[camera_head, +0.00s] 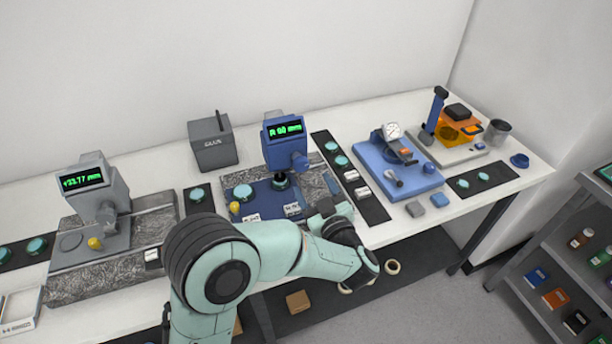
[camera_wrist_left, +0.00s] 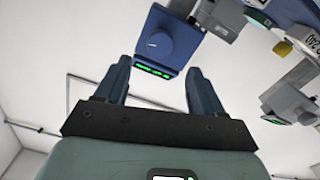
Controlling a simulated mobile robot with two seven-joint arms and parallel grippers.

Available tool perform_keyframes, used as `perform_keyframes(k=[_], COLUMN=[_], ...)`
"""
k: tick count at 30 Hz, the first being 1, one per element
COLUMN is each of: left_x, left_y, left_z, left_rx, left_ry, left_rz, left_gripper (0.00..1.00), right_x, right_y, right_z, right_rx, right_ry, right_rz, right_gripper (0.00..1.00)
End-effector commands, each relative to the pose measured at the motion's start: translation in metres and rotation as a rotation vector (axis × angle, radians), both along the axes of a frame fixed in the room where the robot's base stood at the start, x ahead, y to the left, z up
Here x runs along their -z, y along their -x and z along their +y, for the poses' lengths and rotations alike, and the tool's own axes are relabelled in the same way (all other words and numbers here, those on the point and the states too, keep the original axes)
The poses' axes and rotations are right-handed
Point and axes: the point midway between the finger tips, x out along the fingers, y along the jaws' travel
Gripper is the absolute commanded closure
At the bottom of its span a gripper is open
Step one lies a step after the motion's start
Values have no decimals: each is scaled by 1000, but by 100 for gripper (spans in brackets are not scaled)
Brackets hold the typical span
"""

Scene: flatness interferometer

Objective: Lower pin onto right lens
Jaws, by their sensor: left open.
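The right gauge (camera_head: 284,135) is blue with a green display, and a round knob (camera_head: 299,162) sticks out at its side. Below its head, a dark teal lens (camera_head: 280,181) sits on a blue base; I cannot tell whether the pin touches it. My left gripper (camera_head: 312,212) is in front of this gauge, to its lower right, partly hidden by my own arm. In the left wrist view, its open fingers (camera_wrist_left: 157,70) are empty, with the gauge's blue head and knob (camera_wrist_left: 157,43) seen beyond and between them. My right gripper is not in view.
A grey gauge (camera_head: 85,185) with a yellow knob stands at the left. Dark mats (camera_head: 360,195) hold teal discs and small blocks. A blue dial-gauge stand (camera_head: 390,165) and an orange fixture (camera_head: 455,130) are to the right. A dark box (camera_head: 212,145) stands at the back.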

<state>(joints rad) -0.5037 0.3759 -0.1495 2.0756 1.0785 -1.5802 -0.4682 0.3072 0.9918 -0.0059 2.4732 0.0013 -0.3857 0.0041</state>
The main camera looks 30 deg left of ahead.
Motion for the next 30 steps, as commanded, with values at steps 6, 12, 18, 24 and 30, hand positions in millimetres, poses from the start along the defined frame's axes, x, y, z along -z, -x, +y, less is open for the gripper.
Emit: perform_keyframes(k=[6, 12, 18, 24, 30], left_x=[0, -1, -1, -1, -1], left_y=[20, 25, 25, 25, 25], left_z=[-24, -29, -29, -29, -29], left_rx=[1, -2, -1, -1, -1], left_ry=[0, 0, -1, -1, 0], left_rz=[-1, 0, 0, 0, 0], left_gripper=[32, 32, 32, 32, 32], right_x=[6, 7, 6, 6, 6], right_y=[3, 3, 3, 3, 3], right_z=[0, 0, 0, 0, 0], right_rx=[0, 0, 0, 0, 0], right_ry=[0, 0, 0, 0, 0], right_rz=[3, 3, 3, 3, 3], right_gripper=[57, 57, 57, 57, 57])
